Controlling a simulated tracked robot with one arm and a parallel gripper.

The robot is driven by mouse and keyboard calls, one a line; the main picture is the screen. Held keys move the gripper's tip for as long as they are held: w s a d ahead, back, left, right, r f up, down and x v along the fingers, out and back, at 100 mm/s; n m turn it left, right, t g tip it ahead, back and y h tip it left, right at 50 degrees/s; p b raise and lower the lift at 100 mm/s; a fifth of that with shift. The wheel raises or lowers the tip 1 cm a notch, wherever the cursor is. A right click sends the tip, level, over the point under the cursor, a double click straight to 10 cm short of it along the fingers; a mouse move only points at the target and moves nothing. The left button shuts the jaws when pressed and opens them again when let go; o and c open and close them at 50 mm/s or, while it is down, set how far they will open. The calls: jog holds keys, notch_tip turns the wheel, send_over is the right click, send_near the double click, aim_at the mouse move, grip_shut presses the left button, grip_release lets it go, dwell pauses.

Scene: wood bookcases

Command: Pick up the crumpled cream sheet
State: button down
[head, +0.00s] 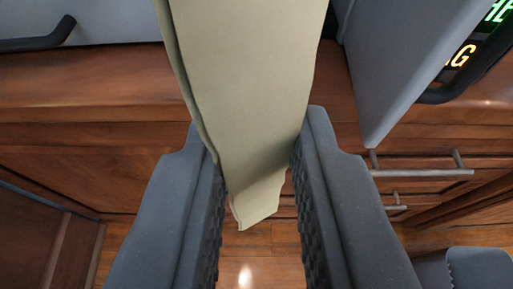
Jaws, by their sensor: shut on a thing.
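The cream sheet (250,75) fills the upper middle of the head view, with a bent, uneven lower end and a folded left edge. My gripper (257,165) has its two dark grey fingers on either side of the sheet, shut on its lower part. The sheet's lower tip pokes out between the fingers over the wood floor. The top of the sheet runs out of the picture, so its upper end is hidden.
A wooden ledge (90,85) runs behind the sheet. Drawers with metal bar handles (425,172) are at the right. A grey panel (395,70) and a lit sign (462,55) are at the upper right. Wood floor (245,265) shows below.

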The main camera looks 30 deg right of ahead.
jog(key=shift+s+a+f+b, duration=0.25)
jog(key=shift+s+a+b, duration=0.2)
jog(key=shift+b, duration=1.85)
jog(key=s+b, duration=0.1)
jog(key=b, duration=0.2)
jog(key=shift+a, duration=0.3)
